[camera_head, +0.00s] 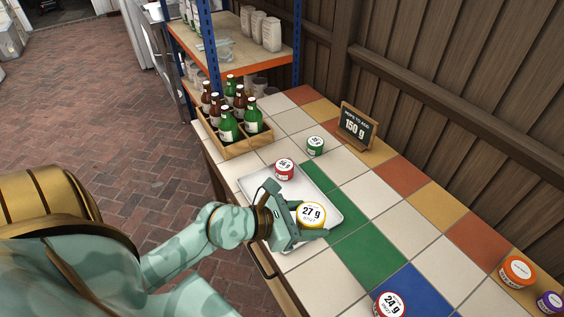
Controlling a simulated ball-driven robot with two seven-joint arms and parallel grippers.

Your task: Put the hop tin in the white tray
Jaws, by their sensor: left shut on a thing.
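A white tray (331,197) lies on the tiled counter. A red-banded tin marked 56 g (284,169) stands in its far part. My left gripper (312,226) is over the near part of the tray, shut on a yellow-banded tin marked 27 g (311,213). I cannot tell whether that tin touches the tray floor. Other tins stand outside the tray: a green one (315,146) beyond it, a red one marked 24 g (389,304) on the blue tiles, an orange one (516,271) and a purple one (549,302) at the right. My right gripper is not in view.
A small black sign reading 150 g (356,127) stands near the wooden wall. A wooden crate of several bottles (248,146) is at the counter's far left, before a blue-posted shelf (273,62). The green tiles (367,249) right of the tray are clear.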

